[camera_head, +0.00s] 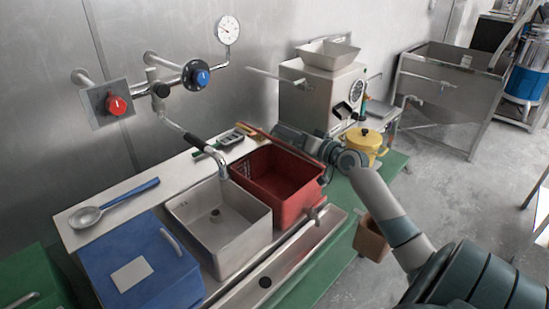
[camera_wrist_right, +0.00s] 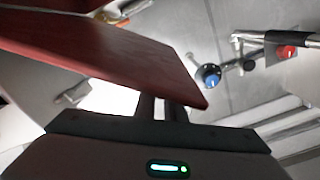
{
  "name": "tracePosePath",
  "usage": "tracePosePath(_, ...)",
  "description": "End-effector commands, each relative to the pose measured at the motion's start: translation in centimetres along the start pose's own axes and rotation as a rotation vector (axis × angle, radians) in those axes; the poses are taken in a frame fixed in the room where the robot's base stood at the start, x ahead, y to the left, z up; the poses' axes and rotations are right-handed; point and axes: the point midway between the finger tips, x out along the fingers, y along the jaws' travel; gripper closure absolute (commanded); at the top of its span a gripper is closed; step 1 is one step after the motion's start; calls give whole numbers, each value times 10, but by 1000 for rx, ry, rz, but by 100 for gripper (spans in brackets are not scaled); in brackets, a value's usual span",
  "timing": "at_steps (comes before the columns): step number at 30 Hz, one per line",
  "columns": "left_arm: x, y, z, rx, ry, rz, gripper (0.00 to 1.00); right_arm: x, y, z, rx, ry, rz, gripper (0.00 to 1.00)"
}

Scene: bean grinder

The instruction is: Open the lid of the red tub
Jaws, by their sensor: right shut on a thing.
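The red tub (camera_head: 297,208) stands beside the steel sink, and its inside is in view from above. Its red lid (camera_head: 284,145) is swung up and shows nearly edge-on along the tub's back side. My right gripper (camera_head: 279,131) is at the lid's upper edge, with its arm reaching in from the right. In the right wrist view the lid (camera_wrist_right: 110,48) is a broad red panel, and the gripper (camera_wrist_right: 165,108) is shut on its edge. The fingertips are partly hidden by the lid. My left gripper is in neither view.
A steel sink (camera_head: 262,226) and a blue box (camera_head: 105,280) stand left of the tub. A faucet (camera_head: 205,146) reaches over the sink. A yellow pot (camera_head: 362,145) and a steel grinder (camera_head: 300,95) are beyond my right arm. A ladle (camera_head: 85,217) lies at left.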

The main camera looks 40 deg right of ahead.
Motion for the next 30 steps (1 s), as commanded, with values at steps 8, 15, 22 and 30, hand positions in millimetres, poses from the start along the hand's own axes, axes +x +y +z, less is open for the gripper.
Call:
tracePosePath(8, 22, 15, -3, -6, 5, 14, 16, 3, 34, -51, 262, 4, -3, 100)
tracePosePath(15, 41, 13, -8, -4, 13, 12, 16, 3, 67, -83, 492, 6, -3, 100)
tracePosePath(22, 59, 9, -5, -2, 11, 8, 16, 3, 101, -105, 695, 5, -5, 100)
tracePosePath(30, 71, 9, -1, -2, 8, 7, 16, 3, 129, -118, 853, 4, -4, 100)
